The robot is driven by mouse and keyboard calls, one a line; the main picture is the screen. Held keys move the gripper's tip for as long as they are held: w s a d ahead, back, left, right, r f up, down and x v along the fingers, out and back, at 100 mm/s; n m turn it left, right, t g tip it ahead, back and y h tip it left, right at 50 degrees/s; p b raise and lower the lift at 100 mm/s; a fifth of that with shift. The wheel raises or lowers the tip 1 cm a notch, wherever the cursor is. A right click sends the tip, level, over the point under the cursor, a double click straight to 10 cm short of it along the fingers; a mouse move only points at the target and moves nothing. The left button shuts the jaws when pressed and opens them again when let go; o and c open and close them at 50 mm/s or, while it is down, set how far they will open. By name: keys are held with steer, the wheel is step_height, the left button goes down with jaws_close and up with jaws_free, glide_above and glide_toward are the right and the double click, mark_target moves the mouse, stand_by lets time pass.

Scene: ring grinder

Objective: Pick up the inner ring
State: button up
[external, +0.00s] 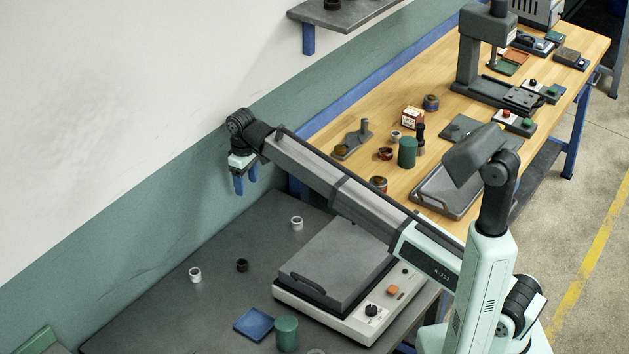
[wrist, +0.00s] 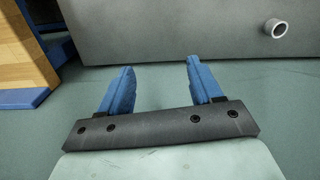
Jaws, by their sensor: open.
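Three small rings stand apart on the dark table: a pale metal ring (external: 297,223) nearest my gripper, another pale ring (external: 195,275) at the left, and a black ring (external: 242,265) between them. I cannot tell which one is the inner ring. My gripper (external: 240,186) hangs above the far edge of the table, by the wall, with its blue fingers pointing down. It is open and empty, apart from all the rings. In the wrist view the fingers (wrist: 160,68) are spread, and one pale ring (wrist: 276,28) shows at the upper right, away from them.
A grey-lidded machine (external: 340,270) with a control panel takes up the right of the dark table. A blue square (external: 254,324) and a green cylinder (external: 287,333) are at its front. A cluttered wooden bench (external: 450,95) stands behind. The table's left side is mostly clear.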

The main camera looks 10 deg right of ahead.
steer(key=s+a+f+n, duration=0.1)
steer(key=s+a, duration=0.1)
steer(key=s, duration=0.6)
steer(key=s+a+f+n, duration=0.1)
steer(key=s+f, duration=0.1)
steer(key=s, duration=0.5)
steer(key=f, duration=0.8)
steer(key=shift+a+f, duration=0.2)
steer(key=shift+a, duration=0.1)
steer(key=shift+s+a+f, duration=0.1)
steer(key=shift+s+f, duration=0.05)
steer(key=shift+f, duration=1.2)
steer(key=shift+s+f, duration=0.1)
steer(key=shift+f, duration=1.2)
steer(key=c, duration=1.2)
steer(key=shift+o, duration=0.2)
steer(key=shift+r, duration=0.15)
step_height(320, 180, up, 10)
